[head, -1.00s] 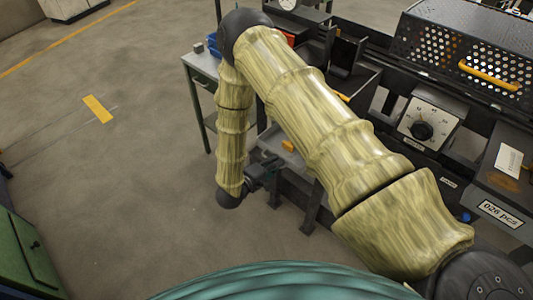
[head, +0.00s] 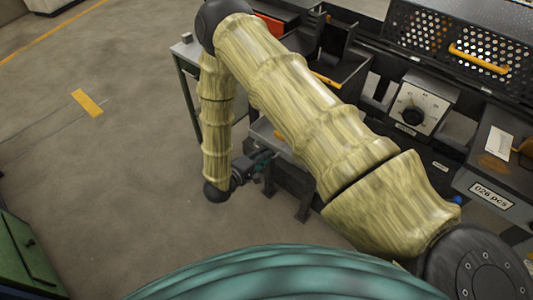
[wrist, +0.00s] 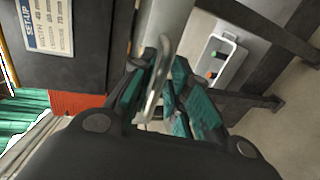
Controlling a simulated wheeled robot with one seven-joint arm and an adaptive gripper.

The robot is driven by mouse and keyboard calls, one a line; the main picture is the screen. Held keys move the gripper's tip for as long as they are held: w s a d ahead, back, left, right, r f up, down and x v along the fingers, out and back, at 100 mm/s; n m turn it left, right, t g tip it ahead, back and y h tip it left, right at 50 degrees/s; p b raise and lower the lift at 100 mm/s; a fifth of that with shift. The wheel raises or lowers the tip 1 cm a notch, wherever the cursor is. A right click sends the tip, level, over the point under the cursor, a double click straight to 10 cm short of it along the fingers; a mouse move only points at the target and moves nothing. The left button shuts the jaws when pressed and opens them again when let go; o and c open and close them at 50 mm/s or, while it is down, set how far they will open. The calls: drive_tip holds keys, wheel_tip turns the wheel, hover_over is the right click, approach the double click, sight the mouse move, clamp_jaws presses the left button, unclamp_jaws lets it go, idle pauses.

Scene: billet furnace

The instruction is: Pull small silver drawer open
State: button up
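In the wrist view, a curved silver handle (wrist: 158,78) stands between the teal-padded fingers of my gripper (wrist: 162,92). The fingers are close together on both sides of it and look shut on it, though the exact contact is partly hidden. A pale silver surface (wrist: 168,18) behind the handle looks like the small drawer's front. How far the drawer is out cannot be told. In the head view, my gripper (head: 255,166) is small and low beside the workbench, partly behind my arm, and the drawer cannot be made out.
A dark box with a printed setup card (wrist: 48,22) is close on the left in the wrist view. In the head view, a dial unit (head: 416,105) and a perforated guard (head: 425,35) are on the right; open floor is left.

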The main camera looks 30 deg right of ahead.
drive_tip(key=v, duration=1)
drive_tip(key=shift+a, duration=0.1)
drive_tip(key=s+d+f+m+y, duration=0.2)
drive_tip(key=s+d+f+y, duration=0.3)
drive_tip(key=s+f+y, duration=0.5)
drive_tip(key=s+f+m+g+y, duration=0.2)
drive_tip(key=s+g, duration=0.4)
drive_tip(key=s, duration=1.2)
drive_tip(key=shift+s+m+y, duration=0.4)
drive_tip(key=shift+m+y, duration=0.2)
drive_tip(key=shift+y, duration=0.6)
